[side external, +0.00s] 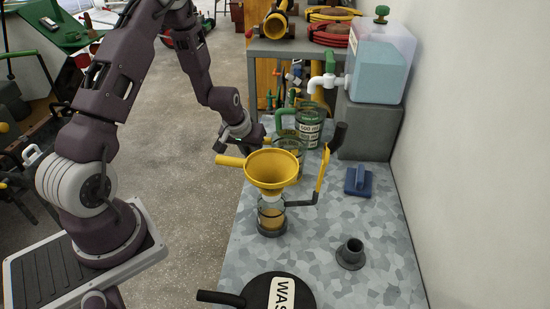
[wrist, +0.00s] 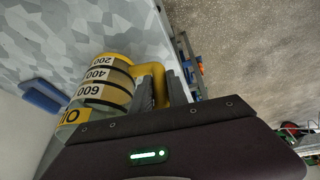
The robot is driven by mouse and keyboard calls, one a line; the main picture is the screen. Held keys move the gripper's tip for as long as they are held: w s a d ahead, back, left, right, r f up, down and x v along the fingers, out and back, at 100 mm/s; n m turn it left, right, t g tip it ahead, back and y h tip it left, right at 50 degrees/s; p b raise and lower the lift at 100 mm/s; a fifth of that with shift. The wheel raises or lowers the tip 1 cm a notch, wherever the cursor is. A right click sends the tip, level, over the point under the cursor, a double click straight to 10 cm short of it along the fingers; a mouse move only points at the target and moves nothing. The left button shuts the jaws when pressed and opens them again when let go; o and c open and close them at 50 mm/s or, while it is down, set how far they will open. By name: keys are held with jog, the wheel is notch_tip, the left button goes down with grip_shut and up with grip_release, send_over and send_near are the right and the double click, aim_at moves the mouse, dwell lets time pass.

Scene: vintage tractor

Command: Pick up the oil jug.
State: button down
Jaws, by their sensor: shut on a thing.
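The oil jug (wrist: 103,85) is in the wrist view, a clear round jug with yellow-brown contents, white number marks, a partly hidden label starting "OI" and a yellow handle (wrist: 152,72). My gripper (wrist: 163,92) is shut on this handle, its grey fingers beside the jug's body. In the side view the jug (side external: 291,143) is partly hidden behind a yellow funnel, and my gripper (side external: 254,150) reaches it from the left. I cannot tell whether the jug touches the bench.
The yellow funnel (side external: 272,168) stands on a small jar in front of the jug. A green-handled can (side external: 309,126) is close behind. A water tank (side external: 379,62) stands at the back. A blue block (side external: 357,181) and dark cone (side external: 350,254) sit to the right on the bench (side external: 325,225).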

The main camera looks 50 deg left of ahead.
notch_tip(320, 180, up, 10)
jog(key=shift+r, duration=0.1)
dwell(0.4)
jog(key=shift+w+a+f+m, duration=0.1)
jog(key=shift+w+f+m, duration=0.3)
jog(key=shift+m, duration=0.2)
jog(key=w+a+r+m+h, duration=0.3)
jog(key=m+h, duration=0.1)
jog(key=m, duration=1)
jog(key=shift+w+a+r, duration=0.2)
jog(key=shift+w+r, duration=0.15)
jog(key=shift+w, duration=0.05)
